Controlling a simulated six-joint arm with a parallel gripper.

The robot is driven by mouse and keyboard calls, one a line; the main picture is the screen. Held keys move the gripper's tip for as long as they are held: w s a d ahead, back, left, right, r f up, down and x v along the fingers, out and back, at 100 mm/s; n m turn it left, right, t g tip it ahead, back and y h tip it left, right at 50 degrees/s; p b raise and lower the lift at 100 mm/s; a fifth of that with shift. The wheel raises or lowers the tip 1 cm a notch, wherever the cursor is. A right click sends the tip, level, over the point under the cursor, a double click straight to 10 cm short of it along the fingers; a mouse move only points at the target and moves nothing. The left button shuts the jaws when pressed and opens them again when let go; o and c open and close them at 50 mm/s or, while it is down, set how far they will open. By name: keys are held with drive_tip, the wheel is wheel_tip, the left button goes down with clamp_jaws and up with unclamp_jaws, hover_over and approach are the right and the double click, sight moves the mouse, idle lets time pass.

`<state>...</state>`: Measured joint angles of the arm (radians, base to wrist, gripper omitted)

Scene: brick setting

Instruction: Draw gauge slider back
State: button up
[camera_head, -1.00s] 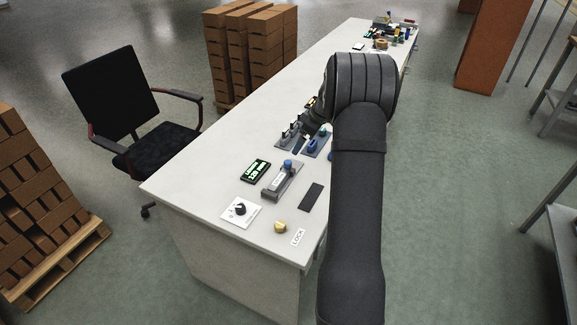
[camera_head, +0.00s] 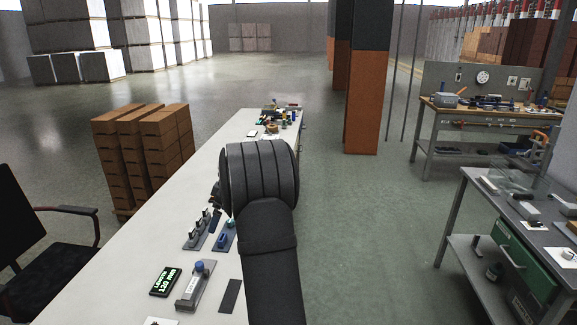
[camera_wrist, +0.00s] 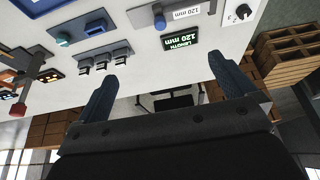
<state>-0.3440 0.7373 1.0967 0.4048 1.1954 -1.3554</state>
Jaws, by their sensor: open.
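The gauge (camera_head: 190,292) is a grey block with a pale label and a blue knob (camera_head: 199,266), lying on the white bench near the lower edge of the head view. A display (camera_head: 165,282) left of it reads 120 mm. In the wrist view the gauge (camera_wrist: 183,13) is at the top, cut off by the frame edge, with its blue knob (camera_wrist: 159,20) showing. My gripper (camera_wrist: 165,84) is open and empty, its two blue-grey fingers wide apart, with the gauge beyond them. In the head view my arm hides most of the gripper.
A row of switches (camera_wrist: 103,58) and a blue control (camera_wrist: 63,40) on a plate lie beside the gauge in the wrist view. A dial (camera_wrist: 240,12) is on its other side. A dark flat strip (camera_head: 231,296) lies right of the gauge. Tools and jars crowd the bench's far end.

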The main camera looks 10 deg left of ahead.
sight(199, 263)
drive_tip(key=c, duration=1)
drive_tip(key=s+a+f+m+t+h, duration=0.1)
drive_tip(key=s+a+f+m+t, duration=0.3)
drive_tip(key=m, duration=0.5)
drive_tip(key=shift+g, duration=0.4)
drive_tip(key=x, duration=0.6)
drive_tip(key=s+x, duration=0.1)
drive_tip(key=x, duration=1.1)
drive_tip(key=shift+s+a+f, duration=0.1)
drive_tip(key=shift+a+f, duration=0.2)
drive_tip(key=shift+f, duration=0.05)
drive_tip(key=shift+c, duration=0.5)
